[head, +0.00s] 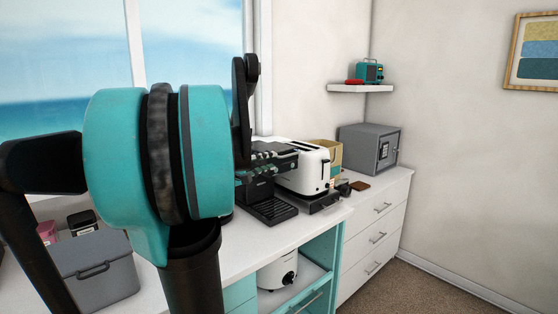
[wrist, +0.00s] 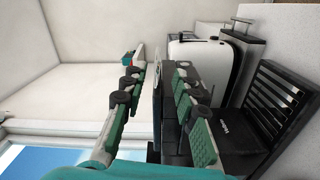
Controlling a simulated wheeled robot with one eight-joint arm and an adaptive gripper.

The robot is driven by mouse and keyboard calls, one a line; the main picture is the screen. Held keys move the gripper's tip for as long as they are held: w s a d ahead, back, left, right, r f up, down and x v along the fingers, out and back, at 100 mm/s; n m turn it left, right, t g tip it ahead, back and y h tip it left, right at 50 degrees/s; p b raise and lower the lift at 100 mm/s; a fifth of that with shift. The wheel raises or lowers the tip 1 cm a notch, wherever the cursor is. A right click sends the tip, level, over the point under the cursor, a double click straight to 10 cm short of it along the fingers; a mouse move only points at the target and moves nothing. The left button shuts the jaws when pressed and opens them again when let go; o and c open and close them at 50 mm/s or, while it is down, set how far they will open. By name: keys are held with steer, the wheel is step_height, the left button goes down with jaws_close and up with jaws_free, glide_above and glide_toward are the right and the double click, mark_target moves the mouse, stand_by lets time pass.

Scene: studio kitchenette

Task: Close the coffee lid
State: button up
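The black coffee machine (head: 268,205) stands on the counter behind my arm, its ribbed drip tray facing out. Its body (wrist: 240,130) and tray are at the right in the wrist view, which is turned sideways. A thin dark panel (wrist: 158,90), apparently the lid, shows between the fingers of my gripper (wrist: 156,100). Its angle and any contact with the fingers are unclear. The fingers are apart. In the head view my gripper (head: 273,158) is at the machine's top, and my arm hides much of the machine.
A white toaster (head: 304,167) stands close beside the machine. Beyond it are a tan box (head: 327,153) and a grey safe (head: 370,148). A wall shelf (head: 360,88) holds a teal radio. A grey lidded box (head: 98,270) is at the lower left.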

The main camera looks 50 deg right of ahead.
steer(key=shift+w+a, duration=0.15)
steer(key=shift+a, duration=1.1)
